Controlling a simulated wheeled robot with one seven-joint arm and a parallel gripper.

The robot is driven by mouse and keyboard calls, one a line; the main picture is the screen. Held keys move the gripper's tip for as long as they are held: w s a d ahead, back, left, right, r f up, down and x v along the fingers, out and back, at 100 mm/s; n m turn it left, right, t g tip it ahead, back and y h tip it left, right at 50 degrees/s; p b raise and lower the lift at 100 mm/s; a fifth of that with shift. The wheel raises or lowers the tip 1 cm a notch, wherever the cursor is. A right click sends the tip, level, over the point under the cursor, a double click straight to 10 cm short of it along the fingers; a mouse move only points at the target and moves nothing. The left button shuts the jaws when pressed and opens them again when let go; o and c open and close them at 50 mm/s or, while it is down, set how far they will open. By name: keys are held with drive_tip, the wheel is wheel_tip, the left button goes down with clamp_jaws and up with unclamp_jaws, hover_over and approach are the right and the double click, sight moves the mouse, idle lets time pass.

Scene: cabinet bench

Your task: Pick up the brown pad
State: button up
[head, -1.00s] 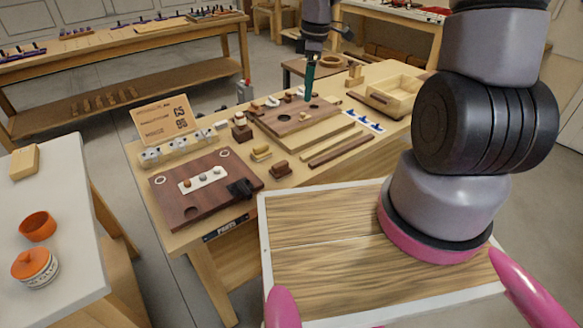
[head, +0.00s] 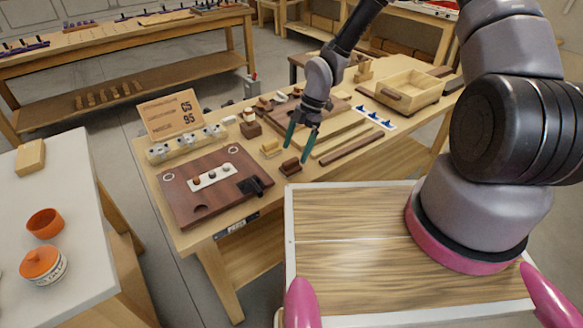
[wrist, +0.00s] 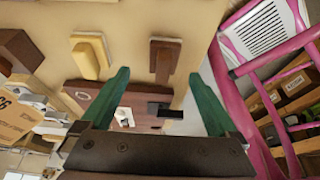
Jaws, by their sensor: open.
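The brown pad (head: 290,167), a small dark brown block on a flat base, lies on the wooden bench beside a yellow block of similar shape (head: 271,148). My gripper (head: 298,148) is open and empty, with its green fingers pointing down just above and behind the brown pad in the head view. In the wrist view the brown pad (wrist: 163,62) shows between the fingertips of my gripper (wrist: 158,76), apart from both. The yellow block (wrist: 90,55) is left of the left finger there. The exact height above the pad is hard to tell.
A dark board with a white strip and black piece (head: 205,190) lies left of the pad. A long brown bar (head: 350,148) and a light wooden tray (head: 412,92) are to the right. A cardboard sign (head: 170,115) stands behind a row of white blocks.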

sight(292, 160)
drive_tip(key=x, duration=0.5)
drive_tip(key=shift+s+f, duration=0.25)
drive_tip(key=shift+s, duration=0.1)
drive_tip(key=shift+a, duration=0.1)
drive_tip(key=c, duration=1.5)
drive_tip(key=shift+o, duration=0.2)
wheel_tip(292, 160, up, 10)
drive_tip(key=shift+r, duration=0.1)
drive_tip(key=o, duration=0.8)
clamp_jaws()
